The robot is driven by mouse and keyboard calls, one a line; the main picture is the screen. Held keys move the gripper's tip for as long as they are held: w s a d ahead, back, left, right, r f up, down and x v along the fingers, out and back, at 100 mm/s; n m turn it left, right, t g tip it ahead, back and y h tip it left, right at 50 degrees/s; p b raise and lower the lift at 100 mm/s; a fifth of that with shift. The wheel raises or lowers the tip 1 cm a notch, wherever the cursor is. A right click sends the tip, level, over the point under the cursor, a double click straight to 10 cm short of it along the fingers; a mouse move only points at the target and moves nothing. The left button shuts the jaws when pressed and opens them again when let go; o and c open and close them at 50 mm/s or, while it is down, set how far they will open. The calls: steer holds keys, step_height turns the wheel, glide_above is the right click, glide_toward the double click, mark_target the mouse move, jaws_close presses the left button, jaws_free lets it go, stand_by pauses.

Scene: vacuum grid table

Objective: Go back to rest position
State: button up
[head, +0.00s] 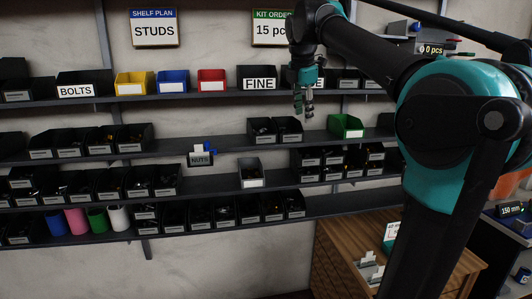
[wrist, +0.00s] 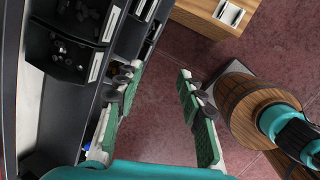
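My gripper (head: 304,103) hangs near the upper shelf in the head view, in front of the row with the FINE bin (head: 258,78). In the wrist view my gripper (wrist: 158,90) shows two green-padded fingers spread wide apart, with nothing between them but the reddish floor far below. It is open and empty. My arm is raised and reaches in from the right of the head view.
Shelves (head: 215,97) with black and coloured bins line the wall, close beside my gripper. A wooden cabinet (head: 350,255) stands at lower right. In the wrist view, bins (wrist: 65,55) lie left and a wooden barrel-like object (wrist: 243,105) stands right; floor shows between.

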steer(key=s+d+f+m, duration=0.2)
steer(key=f+m, duration=0.2)
steer(key=f, duration=0.5)
steer(key=s+d+f+m, duration=0.1)
steer(key=s+f+m, duration=0.25)
steer(key=f, duration=0.55)
steer(key=s+d+f+m, duration=0.2)
steer(key=f+m, duration=0.3)
steer(key=f, duration=0.4)
steer(key=s+d+f+m+y, duration=0.1)
steer(key=s+d+f+m, duration=0.1)
steer(key=s+f+m, duration=0.8)
steer(key=s+f, duration=0.6)
steer(key=f, duration=0.3)
steer(key=shift+s+d, duration=0.15)
steer(key=shift+s, duration=0.2)
steer(key=shift+r, duration=0.1)
